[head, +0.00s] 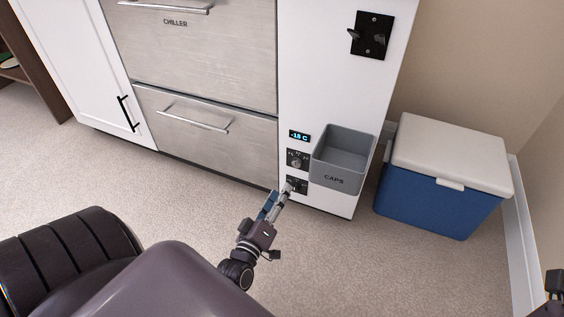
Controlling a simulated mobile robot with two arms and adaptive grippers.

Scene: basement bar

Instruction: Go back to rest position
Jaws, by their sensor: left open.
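My left gripper (277,200) is in the lower middle of the head view. Its open fingers point up and right, close to the lower knob panel (299,186) on the white cabinet side (316,90). I cannot tell whether the fingertips touch the knob. No object shows between the fingers. A dark piece at the lower right edge may be part of my right arm, but its gripper does not show.
A grey CAPS bin (333,181) sticks out from the panel, right of the knobs. A blue cooler with a white lid (440,195) stands on the floor at right. Steel drawers (205,130) and a white door (75,60) are shut. Carpet (350,265) is clear in front.

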